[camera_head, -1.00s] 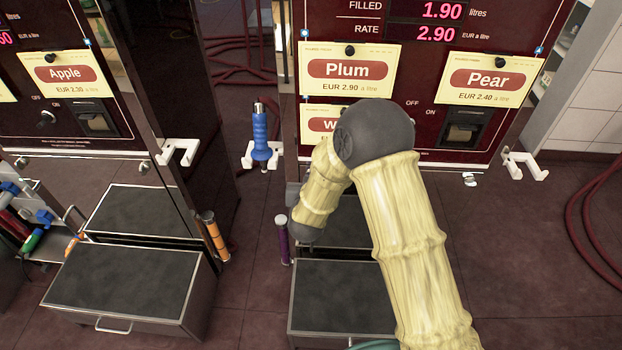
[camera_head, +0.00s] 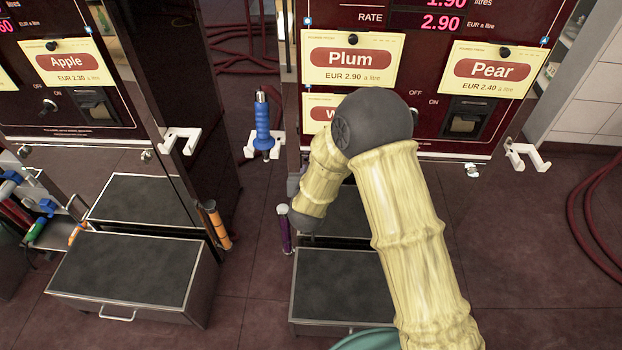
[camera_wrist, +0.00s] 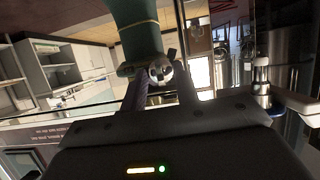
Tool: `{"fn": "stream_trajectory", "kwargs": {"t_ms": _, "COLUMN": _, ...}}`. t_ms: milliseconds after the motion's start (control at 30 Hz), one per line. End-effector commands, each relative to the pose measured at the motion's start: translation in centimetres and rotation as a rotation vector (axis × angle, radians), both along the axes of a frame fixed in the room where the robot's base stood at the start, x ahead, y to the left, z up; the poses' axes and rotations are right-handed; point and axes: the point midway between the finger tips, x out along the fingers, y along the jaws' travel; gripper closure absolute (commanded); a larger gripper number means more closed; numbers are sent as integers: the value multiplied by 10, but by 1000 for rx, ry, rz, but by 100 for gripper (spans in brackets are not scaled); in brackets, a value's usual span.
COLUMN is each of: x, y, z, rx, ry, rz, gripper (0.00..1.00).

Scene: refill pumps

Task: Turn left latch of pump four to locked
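Pump four is not labelled by number; the dark red pump (camera_head: 415,75) with the Plum and Pear signs stands in front of me. Its left latch seems hidden behind my arm in the head view. In the wrist view a round silver knob (camera_wrist: 160,72), apparently that latch, shows between my gripper's (camera_wrist: 163,88) two dark fingers. The fingers stand apart on either side of it, and I cannot tell whether they touch it. My gripper is mostly hidden in the head view. The right latch (camera_head: 472,170) is a small silver piece under the panel.
A blue nozzle (camera_head: 262,125) hangs in a white holder (camera_head: 250,148) left of the pump. A purple tube (camera_head: 285,230) stands below it. A dark-topped step (camera_head: 340,285) juts out at the base. The Apple pump (camera_head: 75,90) stands left. Floor on the right is open.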

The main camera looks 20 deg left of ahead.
Motion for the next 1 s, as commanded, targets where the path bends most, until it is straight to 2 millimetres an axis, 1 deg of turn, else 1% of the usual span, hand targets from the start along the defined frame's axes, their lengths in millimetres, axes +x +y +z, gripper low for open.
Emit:
{"fn": "stream_trajectory", "kwargs": {"t_ms": 167, "x": -15, "y": -3, "z": 7, "rx": 0, "ry": 0, "rz": 2, "gripper": 70}}
{"fn": "stream_trajectory", "kwargs": {"t_ms": 267, "x": -30, "y": -6, "z": 14, "rx": -1, "ry": 0, "rz": 4, "gripper": 70}}
{"fn": "stream_trajectory", "kwargs": {"t_ms": 800, "x": -128, "y": -29, "z": 55, "rx": -1, "ry": 1, "rz": 6, "gripper": 70}}
{"fn": "stream_trajectory", "kwargs": {"t_ms": 900, "x": -142, "y": -32, "z": 61, "rx": -1, "ry": 1, "rz": 4, "gripper": 70}}
{"fn": "stream_trajectory", "kwargs": {"t_ms": 1000, "x": -152, "y": -35, "z": 65, "rx": 0, "ry": 0, "rz": 3, "gripper": 70}}
